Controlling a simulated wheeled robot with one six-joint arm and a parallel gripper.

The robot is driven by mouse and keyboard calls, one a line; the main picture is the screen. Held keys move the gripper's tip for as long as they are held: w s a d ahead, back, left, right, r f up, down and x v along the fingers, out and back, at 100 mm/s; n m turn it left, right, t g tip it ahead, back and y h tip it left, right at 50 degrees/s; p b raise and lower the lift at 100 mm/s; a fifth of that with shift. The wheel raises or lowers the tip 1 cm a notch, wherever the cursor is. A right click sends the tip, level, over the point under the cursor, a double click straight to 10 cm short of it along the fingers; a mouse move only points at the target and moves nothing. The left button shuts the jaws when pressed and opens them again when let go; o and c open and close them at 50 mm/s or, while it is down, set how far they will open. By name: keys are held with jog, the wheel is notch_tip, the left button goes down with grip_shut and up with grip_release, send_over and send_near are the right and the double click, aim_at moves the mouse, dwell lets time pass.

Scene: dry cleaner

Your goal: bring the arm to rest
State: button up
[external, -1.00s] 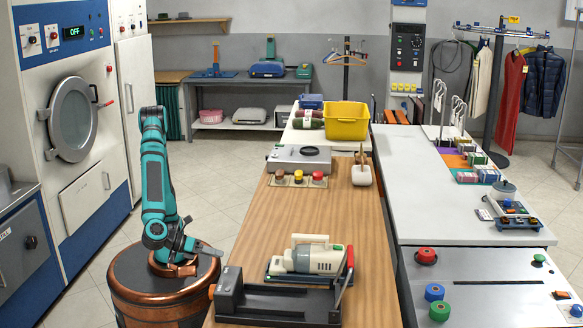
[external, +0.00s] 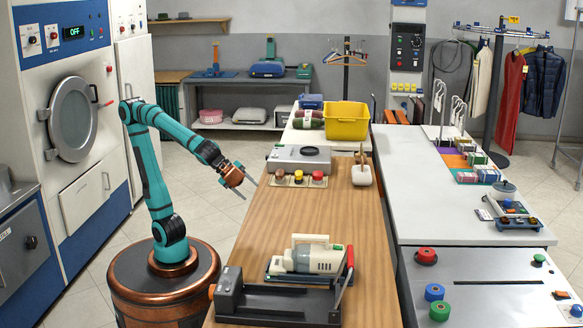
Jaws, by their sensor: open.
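My arm is teal and stands on a round copper-and-black base at the left of the wooden counter (external: 262,240). It rises from the base, bends at a high elbow and reaches down to the right. My gripper (external: 250,187) is open and empty, with its fingers pointing right near the counter's left edge. It is apart from the grey box with a round dark top (external: 298,158) and the tray of red, yellow and brown knobs (external: 297,178).
A handheld steamer (external: 314,256) and a dark press-like device (external: 275,303) occupy the counter's near end. A yellow bin (external: 346,122) stands at the far end. A washer door (external: 72,118) is left of my arm. The counter's middle is clear.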

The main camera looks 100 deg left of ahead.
jog(key=s+a+r+n+t, duration=0.4)
jog(key=s+a+r+n, duration=0.2)
jog(key=a, duration=0.4)
jog(key=s+a+r+n+t, duration=0.3)
jog(key=s+a+r+n, duration=0.4)
jog(key=a, duration=0.4)
jog(key=shift+r+t+y, duration=0.4)
jog(key=shift+r, duration=0.05)
dwell(1.9)
